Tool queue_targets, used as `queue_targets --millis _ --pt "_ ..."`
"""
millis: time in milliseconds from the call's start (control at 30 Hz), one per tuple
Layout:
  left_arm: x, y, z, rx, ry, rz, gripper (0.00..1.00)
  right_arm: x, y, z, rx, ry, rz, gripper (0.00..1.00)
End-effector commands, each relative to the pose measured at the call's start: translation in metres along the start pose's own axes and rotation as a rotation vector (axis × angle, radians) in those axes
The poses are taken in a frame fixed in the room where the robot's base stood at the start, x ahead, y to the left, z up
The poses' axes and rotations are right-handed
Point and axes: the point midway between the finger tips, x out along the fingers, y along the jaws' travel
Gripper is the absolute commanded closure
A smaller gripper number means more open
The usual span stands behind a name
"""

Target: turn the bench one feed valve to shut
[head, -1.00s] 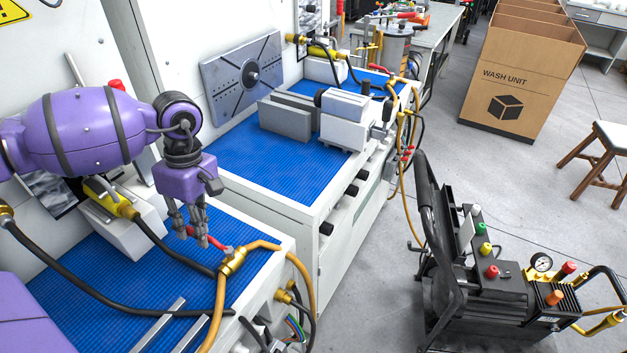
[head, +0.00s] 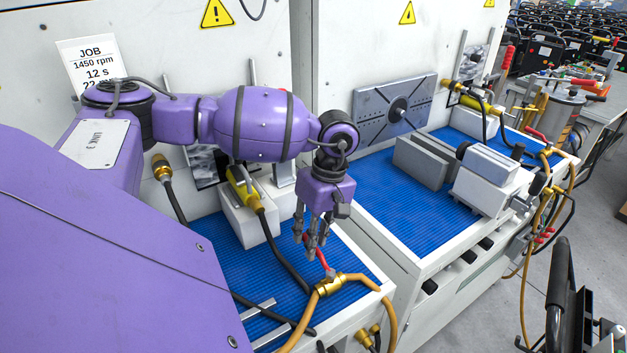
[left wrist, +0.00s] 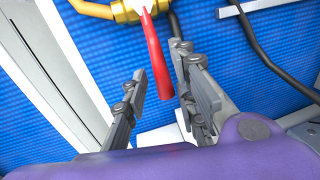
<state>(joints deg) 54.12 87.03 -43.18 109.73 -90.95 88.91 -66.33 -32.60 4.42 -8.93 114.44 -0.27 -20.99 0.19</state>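The feed valve of the nearer bench is a brass body (head: 330,286) with a red lever handle (head: 322,258), at the bench's front right corner. My left gripper (head: 312,246) points down at the handle, its fingers partly covering it. In the left wrist view the red handle (left wrist: 157,58) runs from the brass body (left wrist: 112,10) down between the fingers. The left gripper (left wrist: 162,66) is open, with a finger on either side of the handle and gaps visible. Contact cannot be told. My right gripper is not in view.
Yellow hoses (head: 377,282) and a black hose (head: 285,262) run by the valve. A white block with a yellow fitting (head: 243,215) stands behind the gripper. A second bench (head: 428,226) with a grey vise (head: 490,180) and its own red lever (head: 535,133) stands to the right.

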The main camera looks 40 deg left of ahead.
Motion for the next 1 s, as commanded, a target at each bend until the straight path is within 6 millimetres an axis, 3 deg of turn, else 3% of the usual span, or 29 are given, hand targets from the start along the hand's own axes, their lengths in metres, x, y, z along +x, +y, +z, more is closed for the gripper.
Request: queue_targets --millis 333,467,800,1000 --pt "0.000 -0.001 0.000 -0.003 -0.001 -0.003 0.64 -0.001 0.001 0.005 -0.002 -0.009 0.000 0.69" --pt "-0.010 0.000 0.000 -0.003 -0.001 0.000 0.64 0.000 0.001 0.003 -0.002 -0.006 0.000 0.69" --pt "-0.079 0.001 0.000 -0.003 0.000 0.002 0.64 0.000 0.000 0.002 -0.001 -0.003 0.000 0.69" --pt "-0.109 0.001 0.000 -0.002 -0.001 0.000 0.64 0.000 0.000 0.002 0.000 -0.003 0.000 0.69"
